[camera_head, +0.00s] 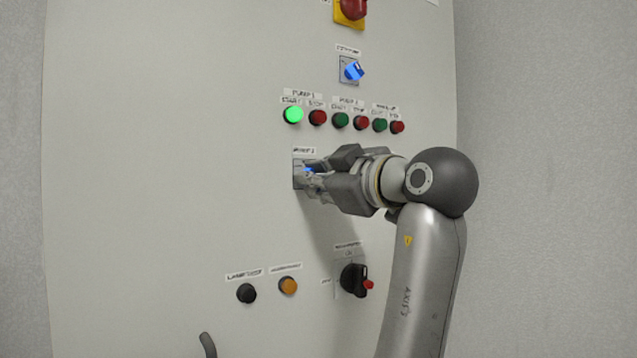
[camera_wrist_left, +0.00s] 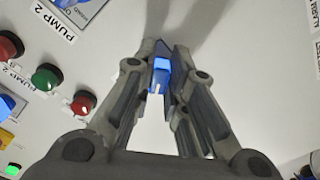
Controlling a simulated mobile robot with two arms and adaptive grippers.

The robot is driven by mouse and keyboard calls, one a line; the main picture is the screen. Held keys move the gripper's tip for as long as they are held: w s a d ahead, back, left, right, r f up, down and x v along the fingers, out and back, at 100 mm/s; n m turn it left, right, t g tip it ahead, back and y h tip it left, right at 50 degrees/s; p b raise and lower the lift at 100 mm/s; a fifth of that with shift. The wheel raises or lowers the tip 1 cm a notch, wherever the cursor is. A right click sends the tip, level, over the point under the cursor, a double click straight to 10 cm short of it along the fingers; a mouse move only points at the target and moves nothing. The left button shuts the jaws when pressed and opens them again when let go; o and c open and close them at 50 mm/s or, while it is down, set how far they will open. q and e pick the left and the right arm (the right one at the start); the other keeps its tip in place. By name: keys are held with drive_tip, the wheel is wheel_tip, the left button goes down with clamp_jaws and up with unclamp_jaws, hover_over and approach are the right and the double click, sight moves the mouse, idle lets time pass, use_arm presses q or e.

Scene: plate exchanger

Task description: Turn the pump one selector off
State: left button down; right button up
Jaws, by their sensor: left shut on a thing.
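My left gripper (camera_head: 308,173) is at a selector (camera_head: 299,176) in the middle of the grey panel. In the left wrist view the gripper (camera_wrist_left: 161,62) is shut on a small blue selector knob (camera_wrist_left: 158,76), with one finger on each side of it. In the head view the fingers hide most of this selector, and the label above it is too small to read surely. The knob's exact angle is hard to tell. The lit green start button (camera_head: 293,115) stands in the pump 1 group above. My right gripper is not in view.
A row of red and green buttons (camera_head: 340,120) runs above the gripper. Another blue selector (camera_head: 353,70) and a red knob on yellow (camera_head: 352,8) sit higher. Below are a black button (camera_head: 246,293), an orange button (camera_head: 288,285) and a black rotary switch (camera_head: 352,280).

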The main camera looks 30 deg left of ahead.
use_arm(q)
drive_tip(key=shift+s+r+m+b, duration=0.1)
drive_tip(key=shift+m+b, duration=0.55)
drive_tip(key=shift+m, duration=1.15)
drive_tip(key=shift+s+m+b, duration=0.1)
drive_tip(key=shift+m+b, duration=0.5)
drive_tip(key=shift+m, duration=1.5)
drive_tip(key=c, duration=1.8)
unclamp_jaws()
drive_tip(key=o, duration=0.3)
drive_tip(key=shift+w+a, duration=0.15)
drive_tip(key=shift+a, duration=0.05)
drive_tip(key=shift+o, duration=0.2)
